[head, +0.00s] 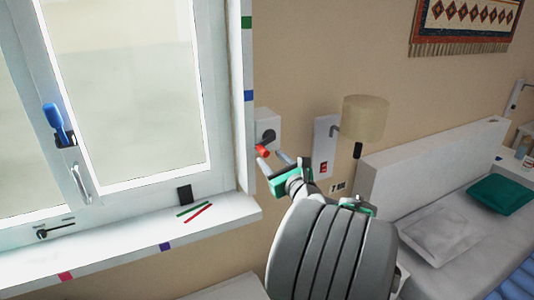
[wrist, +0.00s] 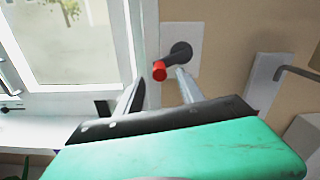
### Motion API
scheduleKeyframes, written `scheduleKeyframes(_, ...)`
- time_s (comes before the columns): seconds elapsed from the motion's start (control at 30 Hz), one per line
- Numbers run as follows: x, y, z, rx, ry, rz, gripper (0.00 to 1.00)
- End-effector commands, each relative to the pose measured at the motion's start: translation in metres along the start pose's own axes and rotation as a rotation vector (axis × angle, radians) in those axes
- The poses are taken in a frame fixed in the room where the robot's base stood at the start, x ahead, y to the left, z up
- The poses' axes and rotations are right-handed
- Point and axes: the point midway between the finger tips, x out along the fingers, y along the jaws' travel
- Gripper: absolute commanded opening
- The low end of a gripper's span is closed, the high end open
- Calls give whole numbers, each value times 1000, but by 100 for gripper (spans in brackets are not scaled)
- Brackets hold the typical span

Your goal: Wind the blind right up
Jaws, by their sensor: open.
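A crank with a red knob (head: 263,151) and a dark hub (head: 268,137) sits on a white wall plate (head: 265,122) just right of the window. The knob also shows in the wrist view (wrist: 159,71), with the dark arm (wrist: 180,52) running up and right from it. My gripper (head: 272,161) is open and empty. In the wrist view its fingers (wrist: 158,82) lie on either side of the knob; I cannot tell whether they touch it. The window (head: 125,80) fills the left; I cannot clearly make out the blind.
A white sill (head: 120,245) with a red and a green stick (head: 197,211) juts out left of my arm. A blue-handled item (head: 54,122) is on the window frame. A switch panel (head: 325,147), lamp (head: 364,118) and bed (head: 450,215) are to the right.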

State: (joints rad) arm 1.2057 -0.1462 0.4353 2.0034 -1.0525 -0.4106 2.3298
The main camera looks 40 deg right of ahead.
Motion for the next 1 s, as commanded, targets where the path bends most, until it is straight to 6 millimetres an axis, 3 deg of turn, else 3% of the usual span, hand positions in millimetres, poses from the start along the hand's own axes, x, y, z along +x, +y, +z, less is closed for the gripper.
scheduleKeyframes(0.2, 39, 0, 2, 1, 0, 3, 45)
scheduleKeyframes(0.53, 48, 0, 0, 0, -1, -1, 45)
scheduleKeyframes(1.0, 47, 0, 0, 0, 0, -1, 7)
